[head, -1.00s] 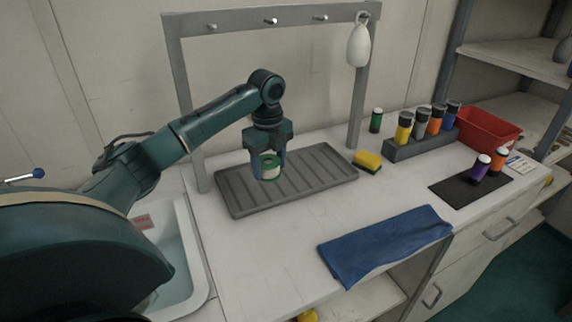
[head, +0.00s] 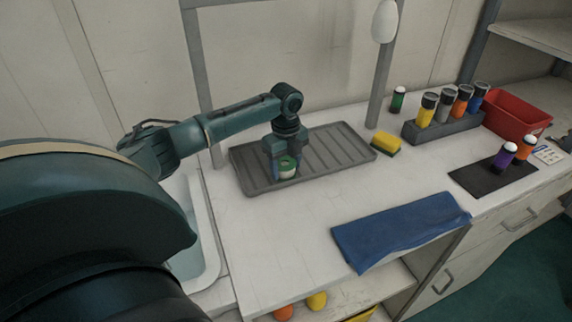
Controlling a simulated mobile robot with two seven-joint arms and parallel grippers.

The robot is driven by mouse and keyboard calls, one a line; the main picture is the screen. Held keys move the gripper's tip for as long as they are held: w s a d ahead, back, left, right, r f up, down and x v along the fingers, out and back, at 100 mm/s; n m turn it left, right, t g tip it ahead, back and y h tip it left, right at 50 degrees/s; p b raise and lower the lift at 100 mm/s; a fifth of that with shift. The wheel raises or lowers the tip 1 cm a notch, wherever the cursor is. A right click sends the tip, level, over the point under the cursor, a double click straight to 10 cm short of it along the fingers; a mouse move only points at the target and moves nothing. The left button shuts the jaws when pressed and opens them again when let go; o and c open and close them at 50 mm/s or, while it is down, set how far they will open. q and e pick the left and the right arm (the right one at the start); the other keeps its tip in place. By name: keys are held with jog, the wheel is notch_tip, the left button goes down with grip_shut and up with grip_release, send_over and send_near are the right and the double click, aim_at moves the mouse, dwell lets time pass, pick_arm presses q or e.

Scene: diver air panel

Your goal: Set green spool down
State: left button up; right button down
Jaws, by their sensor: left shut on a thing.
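The green spool (head: 287,168) has a green top and a pale body, and stands upright at the front part of the grey ribbed tray (head: 345,151). My left gripper (head: 286,172) points down from above with its fingers on either side of the spool, shut on it. The spool's underside is hard to make out, so I cannot tell whether it touches the tray. My right gripper is not in view.
A sink (head: 197,240) lies left of the tray. A yellow sponge (head: 385,143), a green-bodied bottle (head: 397,100) and a rack (head: 445,128) of several bottles stand to the right. A blue cloth (head: 400,231) lies in front. White counter between is clear.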

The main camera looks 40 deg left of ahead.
aim_at(286, 164)
pick_arm(q)
jog(key=shift+f, duration=0.25)
jog(key=o, duration=1)
notch_tip(286, 164, up, 12)
jog(key=shift+r+b, duration=0.1)
jog(key=shift+b, duration=0.25)
